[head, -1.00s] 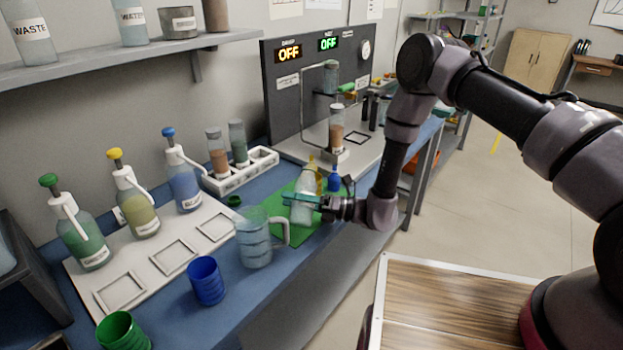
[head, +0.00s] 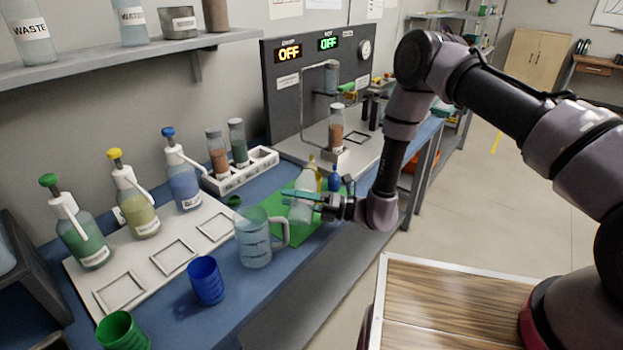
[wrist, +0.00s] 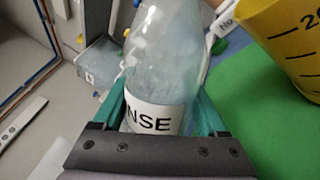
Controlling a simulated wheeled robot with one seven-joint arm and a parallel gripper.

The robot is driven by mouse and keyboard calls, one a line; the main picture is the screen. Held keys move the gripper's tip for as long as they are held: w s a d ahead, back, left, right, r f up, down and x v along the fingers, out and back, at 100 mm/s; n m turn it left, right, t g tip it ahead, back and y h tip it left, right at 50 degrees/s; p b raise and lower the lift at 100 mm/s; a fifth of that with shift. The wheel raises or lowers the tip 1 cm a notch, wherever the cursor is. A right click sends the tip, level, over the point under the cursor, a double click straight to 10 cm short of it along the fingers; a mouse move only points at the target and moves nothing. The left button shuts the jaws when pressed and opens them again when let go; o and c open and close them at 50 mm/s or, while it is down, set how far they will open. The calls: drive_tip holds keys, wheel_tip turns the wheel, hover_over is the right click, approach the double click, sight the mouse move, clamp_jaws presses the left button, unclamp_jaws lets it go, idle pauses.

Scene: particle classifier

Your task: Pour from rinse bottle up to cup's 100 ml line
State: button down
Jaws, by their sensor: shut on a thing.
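My gripper (head: 317,200) is shut on the rinse bottle (head: 302,197), a clear bottle whose white label ends in "NSE" in the wrist view (wrist: 160,75). The teal fingers grip both sides of the bottle around the label. The bottle is over the green mat, its top leaning somewhat to the right in the wrist view. A yellow cup (wrist: 290,45) with black level marks is close beside the bottle at the upper right of the wrist view. In the head view it is mostly hidden behind the bottle. The bottle's mouth and the cup's inside are out of sight.
A clear jug (head: 253,243) with a handle stands in front of the bottle. Blue (head: 206,282) and green (head: 122,333) cups are nearer. A small blue bottle (head: 334,182) stands right of the bottle. Three capped bottles stand at left. Part of the green mat (head: 287,226) is clear.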

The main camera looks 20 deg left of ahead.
drive_tip(key=shift+r+m, duration=0.25)
drive_tip(key=shift+m, duration=0.15)
drive_tip(key=shift+s+m+t, duration=0.2)
drive_tip(key=shift+m+t, duration=0.1)
drive_tip(key=shift+m, duration=0.6)
idle(0.9)
drive_tip(key=shift+w+r+m, duration=0.2)
drive_tip(key=shift+r+m, duration=0.3)
drive_tip(key=shift+m, duration=0.1)
drive_tip(key=shift+w+r+m, duration=0.2)
drive_tip(key=shift+r+m, duration=0.25)
drive_tip(key=shift+m, duration=0.15)
idle(1.7)
